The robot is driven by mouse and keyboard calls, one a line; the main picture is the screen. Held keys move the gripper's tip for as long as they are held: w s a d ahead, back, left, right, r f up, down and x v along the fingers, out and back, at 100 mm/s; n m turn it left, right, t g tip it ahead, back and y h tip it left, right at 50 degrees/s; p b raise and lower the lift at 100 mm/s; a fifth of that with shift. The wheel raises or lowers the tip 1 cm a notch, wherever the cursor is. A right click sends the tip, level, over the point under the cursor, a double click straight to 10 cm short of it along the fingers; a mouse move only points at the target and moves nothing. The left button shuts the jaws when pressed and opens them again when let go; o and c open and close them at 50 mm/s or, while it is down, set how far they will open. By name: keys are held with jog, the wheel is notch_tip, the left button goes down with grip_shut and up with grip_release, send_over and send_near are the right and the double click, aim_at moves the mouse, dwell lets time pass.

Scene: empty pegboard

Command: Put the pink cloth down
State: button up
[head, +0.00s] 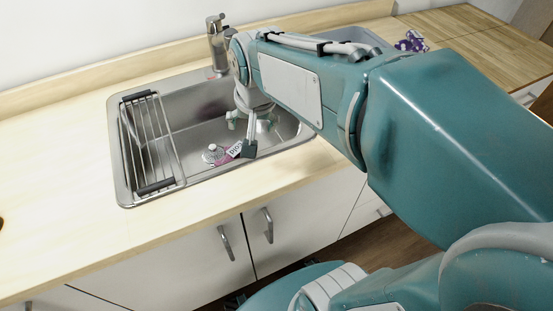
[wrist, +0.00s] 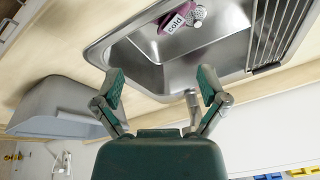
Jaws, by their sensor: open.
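The pink cloth (head: 225,158) lies on the sink floor beside the round drain (head: 212,153). A white label reading "cold" covers part of it. The cloth also shows at the top of the wrist view (wrist: 184,9), beyond the fingertips. My gripper (head: 241,136) is over the sink in the head view, partly hidden by my arm, with one fingertip close to the cloth. In the wrist view my gripper (wrist: 161,83) has its two fingers spread wide with nothing between them.
The steel sink (head: 190,118) has a wire rack (head: 150,140) across its left side and a faucet (head: 216,45) behind. A grey tub (wrist: 65,105) stands beside the sink. A purple patterned cloth (head: 411,42) lies at the back right.

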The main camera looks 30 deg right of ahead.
jog(key=s+n+t, duration=0.2)
jog(key=s+n, duration=0.3)
jog(key=s, duration=0.6)
jog(key=shift+s+r, duration=0.4)
dwell(0.4)
